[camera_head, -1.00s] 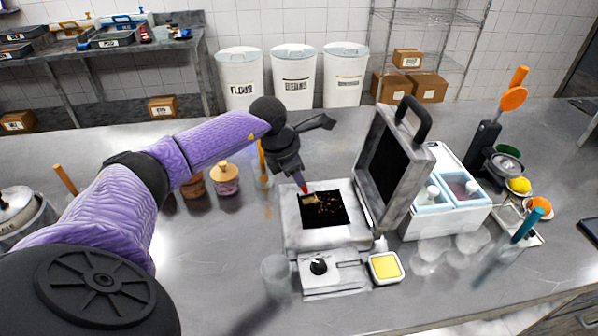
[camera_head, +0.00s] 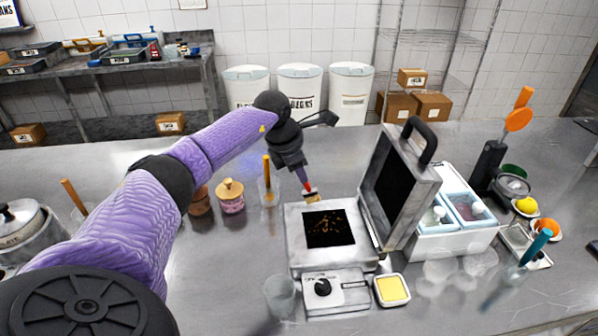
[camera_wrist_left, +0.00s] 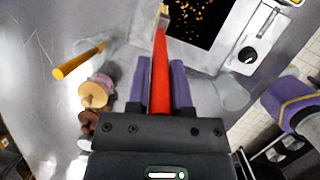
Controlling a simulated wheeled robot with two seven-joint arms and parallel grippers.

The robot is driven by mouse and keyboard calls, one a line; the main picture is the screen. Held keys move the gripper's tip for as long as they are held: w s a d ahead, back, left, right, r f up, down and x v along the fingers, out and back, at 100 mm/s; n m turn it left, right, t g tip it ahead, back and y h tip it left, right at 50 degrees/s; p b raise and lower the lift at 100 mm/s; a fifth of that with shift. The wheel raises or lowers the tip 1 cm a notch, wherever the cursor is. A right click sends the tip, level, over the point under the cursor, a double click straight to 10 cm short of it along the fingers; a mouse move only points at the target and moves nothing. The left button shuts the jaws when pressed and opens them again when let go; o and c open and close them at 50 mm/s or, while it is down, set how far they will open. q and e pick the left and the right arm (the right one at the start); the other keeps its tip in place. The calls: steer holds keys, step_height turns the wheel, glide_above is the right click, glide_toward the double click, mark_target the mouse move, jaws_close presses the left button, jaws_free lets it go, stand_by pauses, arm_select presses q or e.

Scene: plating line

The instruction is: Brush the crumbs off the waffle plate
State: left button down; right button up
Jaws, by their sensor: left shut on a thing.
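The waffle plate (camera_head: 343,236) is a black square set in the open waffle iron (camera_head: 298,252). Orange-brown crumbs (camera_head: 325,224) are scattered over its middle; they also show at the top of the left wrist view (camera_wrist_left: 183,18). My left gripper (camera_head: 302,175) is shut on a brush (camera_head: 311,196) with a red handle and tan bristles. The bristles appear at the plate's back edge, and I cannot tell whether they touch. In the left wrist view the red handle (camera_wrist_left: 160,75) sits between the purple fingers. My right gripper is not in view.
The iron's raised lid (camera_head: 398,190) stands right of the plate. A clear cup (camera_head: 280,296) and a yellow-filled dish (camera_head: 392,290) stand in front. Jars (camera_head: 231,198) and a cup with an orange stick (camera_head: 268,185) stand left. A white cold box (camera_head: 455,238) stands right.

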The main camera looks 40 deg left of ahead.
arm_select(q)
steer(key=shift+r+p, duration=2.5)
steer(key=shift+r, duration=0.7)
steer(key=shift+f, duration=0.2)
